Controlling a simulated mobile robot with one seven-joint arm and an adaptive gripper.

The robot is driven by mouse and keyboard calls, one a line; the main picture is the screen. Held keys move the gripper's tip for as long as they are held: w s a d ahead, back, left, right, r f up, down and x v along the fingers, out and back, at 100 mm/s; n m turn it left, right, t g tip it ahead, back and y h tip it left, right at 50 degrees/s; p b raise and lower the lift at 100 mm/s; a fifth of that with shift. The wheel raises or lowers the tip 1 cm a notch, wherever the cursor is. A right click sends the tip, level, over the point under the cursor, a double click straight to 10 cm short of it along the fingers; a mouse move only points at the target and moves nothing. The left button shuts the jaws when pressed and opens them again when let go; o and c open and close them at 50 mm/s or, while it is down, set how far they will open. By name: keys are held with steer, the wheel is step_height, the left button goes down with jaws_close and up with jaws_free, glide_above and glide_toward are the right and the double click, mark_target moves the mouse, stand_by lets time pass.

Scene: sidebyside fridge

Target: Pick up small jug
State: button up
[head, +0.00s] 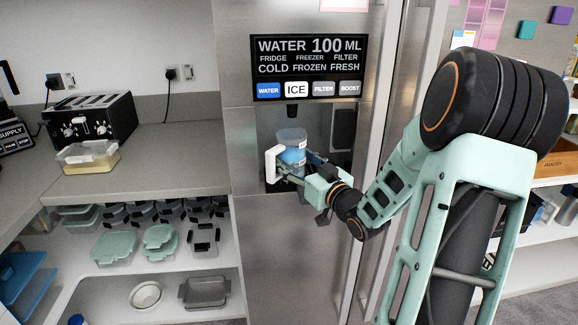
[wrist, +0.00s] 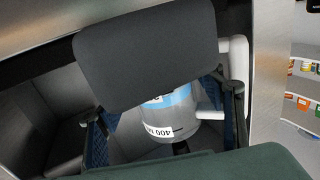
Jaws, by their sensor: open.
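The small jug (head: 292,147) is a clear vessel with a blue band or contents and a white handle (head: 272,163). It stands in the fridge's dispenser recess below the water and ice panel. In the wrist view the jug (wrist: 170,122) shows between the fingers, with a "400 ML" mark that appears upside down; a dark part of my gripper hides its upper portion. My gripper (head: 296,172) reaches into the recess from the right, low on the jug. Its fingers are open, one on each side of the jug (wrist: 165,128). I cannot tell whether either finger touches it.
The dispenser panel (head: 309,68) is just above the jug, and the recess walls stand close around it. A counter (head: 180,150) with a toaster (head: 93,120) and a butter-coloured container (head: 88,157) is at left. Shelves with containers lie below it. A fridge door handle (head: 385,150) runs vertically near my arm.

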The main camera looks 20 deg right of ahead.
steer(key=shift+w+a, duration=0.1)
steer(key=shift+w, duration=0.7)
steer(key=shift+c, duration=0.6)
steer(key=shift+r, duration=0.1)
steer(key=c, duration=1.3)
steer(key=shift+o, duration=0.2)
